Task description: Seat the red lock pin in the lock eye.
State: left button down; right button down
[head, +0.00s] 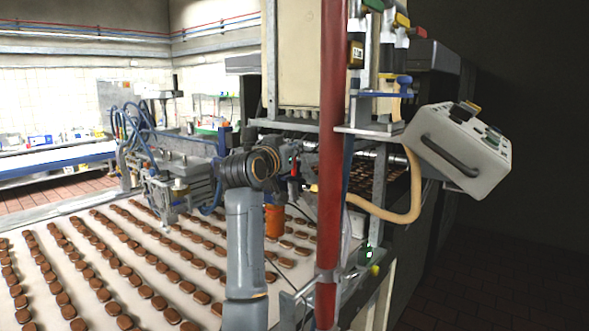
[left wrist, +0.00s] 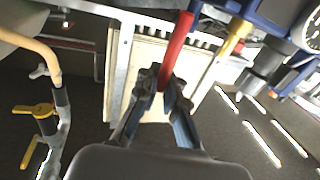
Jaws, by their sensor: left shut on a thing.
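My left gripper (left wrist: 164,84) is shut in the left wrist view, with a red bar (left wrist: 175,48) at its fingertips. The bar looks like the red lock pin, but where it ends is not clear. In the head view my left arm rises at the centre, and its gripper (head: 302,179) points right, partly behind the thick red post (head: 332,130). What it holds is too small to tell there. I cannot make out the lock eye in either view. My right gripper is not in view.
A conveyor (head: 75,222) with rows of brown sandwich biscuits lies left of the post. A cream panel (left wrist: 118,75) and a yellow-handled valve (left wrist: 36,112) stand near the gripper.

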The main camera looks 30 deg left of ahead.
pick_arm(q)
jog(key=f, duration=0.3)
jog(key=w+a+f+p, duration=0.1)
jog(key=f, duration=0.1)
jog(key=shift+s+d+f, duration=0.15)
jog(key=shift+d+f, duration=0.05)
jog(key=shift+f, duration=0.05)
jog(key=shift+a, duration=0.1)
jog(key=c, duration=1.5)
grip_release()
jog(key=shift+f, duration=0.1)
jog(key=shift+c, duration=0.2)
jog(key=shift+o, duration=0.5)
jog(key=s+d+b, duration=0.2)
jog(key=s+b, duration=0.1)
jog(key=s, duration=0.8)
jog(key=shift+s+b, duration=0.3)
jog(key=shift+s, duration=0.1)
